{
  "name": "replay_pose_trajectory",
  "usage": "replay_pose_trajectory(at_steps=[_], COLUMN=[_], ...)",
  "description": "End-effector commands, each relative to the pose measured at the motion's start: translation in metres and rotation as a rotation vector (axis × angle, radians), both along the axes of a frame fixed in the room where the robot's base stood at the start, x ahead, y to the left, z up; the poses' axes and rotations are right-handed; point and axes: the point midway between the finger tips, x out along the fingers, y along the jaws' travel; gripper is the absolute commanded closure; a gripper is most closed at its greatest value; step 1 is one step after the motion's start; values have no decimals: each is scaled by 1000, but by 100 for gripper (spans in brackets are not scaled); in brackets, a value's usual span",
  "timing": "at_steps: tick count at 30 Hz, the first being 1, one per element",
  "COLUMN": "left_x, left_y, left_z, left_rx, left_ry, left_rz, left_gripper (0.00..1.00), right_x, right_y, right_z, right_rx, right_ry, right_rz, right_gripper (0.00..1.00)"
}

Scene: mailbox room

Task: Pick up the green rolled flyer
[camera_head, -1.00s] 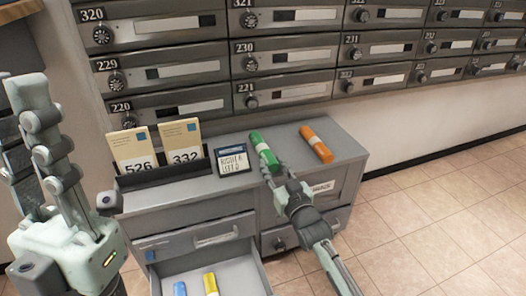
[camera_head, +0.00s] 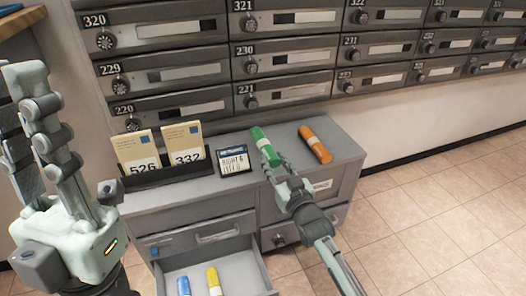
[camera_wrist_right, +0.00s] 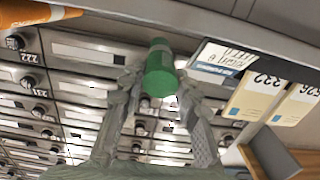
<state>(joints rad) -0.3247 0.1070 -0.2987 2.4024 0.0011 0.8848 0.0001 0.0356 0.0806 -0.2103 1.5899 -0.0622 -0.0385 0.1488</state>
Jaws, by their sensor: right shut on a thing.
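The green rolled flyer (camera_head: 265,146) is near the back of the grey cabinet top, in the middle of the head view. My right gripper (camera_head: 273,168) is shut on its near end. In the right wrist view the green flyer (camera_wrist_right: 160,70) sits between the two fingers of the right gripper (camera_wrist_right: 160,100). Whether the flyer touches the cabinet top is hard to tell. My left gripper (camera_head: 22,100) is at the left of the head view, fingers up, apart and empty, away from the flyer.
An orange rolled flyer (camera_head: 315,145) lies right of the green one. A small framed sign (camera_head: 234,161) and a holder with cards (camera_head: 140,160) stand to its left. An open drawer below holds a blue roll (camera_head: 183,286) and a yellow roll (camera_head: 213,281). Mailboxes (camera_head: 285,60) line the wall behind.

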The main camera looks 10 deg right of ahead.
Motion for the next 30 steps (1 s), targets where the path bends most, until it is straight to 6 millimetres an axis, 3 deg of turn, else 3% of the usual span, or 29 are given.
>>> replay_pose_trajectory(at_steps=[3, 15, 30], left_x=[0, 0, 1], left_y=[0, 0, 0], left_z=[17, 41, 40], left_rx=[0, 0, 2], left_ry=[0, 0, 6], left_rz=[0, 0, 1], left_gripper=[81, 81, 81], right_x=[-18, -65, -67], right_y=[-4, -14, -14], right_z=[5, 3, 3], right_rx=[0, 0, 0], right_ry=[2, -1, -2], right_rz=[0, 0, 0], right_gripper=[96, 96, 96])
